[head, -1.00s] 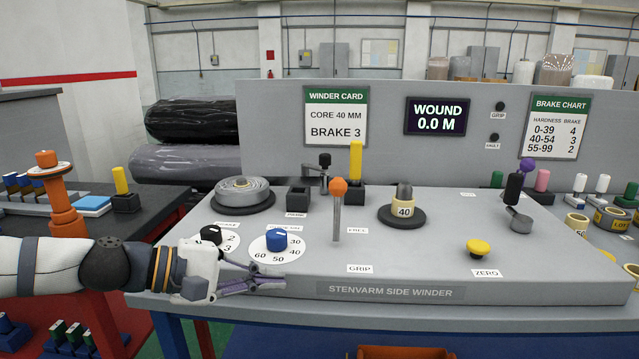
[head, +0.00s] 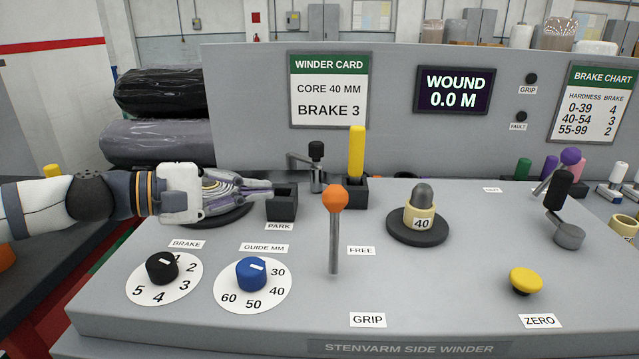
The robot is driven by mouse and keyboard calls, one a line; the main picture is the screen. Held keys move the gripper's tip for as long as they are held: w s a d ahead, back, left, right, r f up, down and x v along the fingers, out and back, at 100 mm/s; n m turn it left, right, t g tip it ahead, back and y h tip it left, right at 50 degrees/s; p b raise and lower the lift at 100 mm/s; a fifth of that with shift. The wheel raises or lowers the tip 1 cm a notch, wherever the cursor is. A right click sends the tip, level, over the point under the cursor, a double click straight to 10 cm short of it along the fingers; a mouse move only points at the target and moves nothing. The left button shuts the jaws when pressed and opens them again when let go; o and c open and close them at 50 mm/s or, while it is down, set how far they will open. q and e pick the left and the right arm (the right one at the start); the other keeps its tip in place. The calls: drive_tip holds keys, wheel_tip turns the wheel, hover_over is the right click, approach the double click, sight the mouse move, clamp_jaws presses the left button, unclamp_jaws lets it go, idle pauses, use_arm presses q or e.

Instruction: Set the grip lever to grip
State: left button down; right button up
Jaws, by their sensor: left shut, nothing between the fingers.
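The grip lever is a grey rod with an orange ball knob (head: 335,199), standing on the winder's top panel. It stands about upright, between the FREE label (head: 361,250) and the GRIP label (head: 368,320), with its knob above and left of FREE. My left gripper (head: 268,187) is shut and empty. My right gripper is not in view.
A yellow post (head: 357,152) stands just behind the lever. The black brake knob (head: 162,267) and blue guide knob (head: 251,273) lie front left. A spindle with a 40 core (head: 420,217) is right of the lever. The yellow ZERO button (head: 525,280) is front right.

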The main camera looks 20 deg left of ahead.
sight(334, 231)
use_arm(q)
drive_tip(key=shift+d+f, duration=0.15)
drive_tip(key=b+x, duration=0.1)
drive_tip(key=x, duration=0.1)
drive_tip(key=f+b+x, duration=0.1)
drive_tip(key=x, duration=0.2)
drive_tip(key=shift+b, duration=0.35)
drive_tip(key=b+x, duration=0.1)
drive_tip(key=x, duration=0.4)
drive_tip(key=shift+w+r+b, duration=0.1)
drive_tip(key=shift+r+b, duration=0.05)
drive_tip(key=shift+b, duration=0.2)
drive_tip(key=s, duration=0.1)
drive_tip(key=s+d+r+p, duration=0.1)
drive_tip(key=s+r+p, duration=0.1)
drive_tip(key=shift+s+d+r, duration=0.2)
drive_tip(key=shift+s+r, duration=0.05)
drive_tip(key=shift+s, duration=0.1)
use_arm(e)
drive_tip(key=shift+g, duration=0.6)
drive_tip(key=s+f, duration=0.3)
use_arm(q)
drive_tip(key=shift+f, duration=0.1)
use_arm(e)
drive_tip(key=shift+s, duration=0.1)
